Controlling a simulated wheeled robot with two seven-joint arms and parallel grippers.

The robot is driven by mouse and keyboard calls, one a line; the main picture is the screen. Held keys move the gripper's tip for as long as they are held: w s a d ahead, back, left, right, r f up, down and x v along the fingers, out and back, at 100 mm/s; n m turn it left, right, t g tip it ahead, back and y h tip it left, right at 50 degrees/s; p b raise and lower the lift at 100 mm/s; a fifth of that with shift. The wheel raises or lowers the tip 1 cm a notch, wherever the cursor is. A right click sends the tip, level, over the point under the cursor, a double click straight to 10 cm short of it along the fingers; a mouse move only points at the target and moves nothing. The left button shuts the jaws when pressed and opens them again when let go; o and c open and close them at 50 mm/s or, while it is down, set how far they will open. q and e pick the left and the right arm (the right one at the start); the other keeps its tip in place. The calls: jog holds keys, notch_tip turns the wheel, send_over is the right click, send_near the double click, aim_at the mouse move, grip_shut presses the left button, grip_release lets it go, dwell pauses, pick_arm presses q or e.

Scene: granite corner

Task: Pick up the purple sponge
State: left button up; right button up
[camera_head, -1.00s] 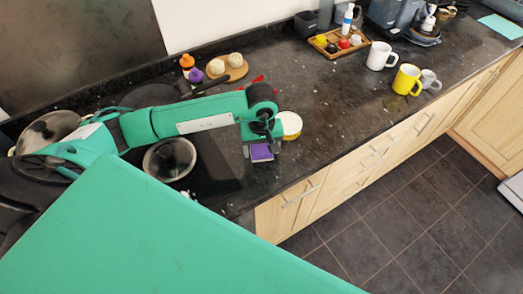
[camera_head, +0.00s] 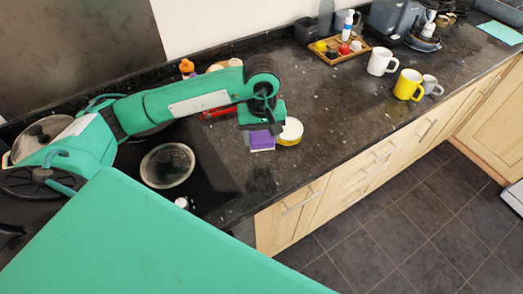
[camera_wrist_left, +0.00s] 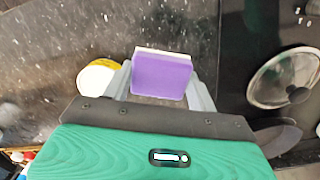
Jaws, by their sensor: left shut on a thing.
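The purple sponge (camera_head: 261,140) has a white layer on one side. In the head view it sits under the end of my left arm, near the counter's front edge. In the left wrist view the sponge (camera_wrist_left: 162,75) lies between the two grey fingers of my left gripper (camera_wrist_left: 165,78). The left gripper (camera_head: 262,132) is shut on the sponge and points down. I cannot tell for sure whether the sponge is clear of the counter. My right gripper is not in view.
A yellow and white round container (camera_head: 291,131) stands right beside the sponge. A glass lid (camera_head: 167,165) lies on the black hob to the left. White mugs, a yellow mug (camera_head: 408,84) and a wooden tray (camera_head: 341,49) stand farther back. The counter (camera_head: 330,110) between is clear.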

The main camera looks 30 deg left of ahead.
aim_at(262, 137)
pick_arm(q)
notch_tip(262, 137, up, 12)
jog(key=b, duration=0.2)
dwell(0.4)
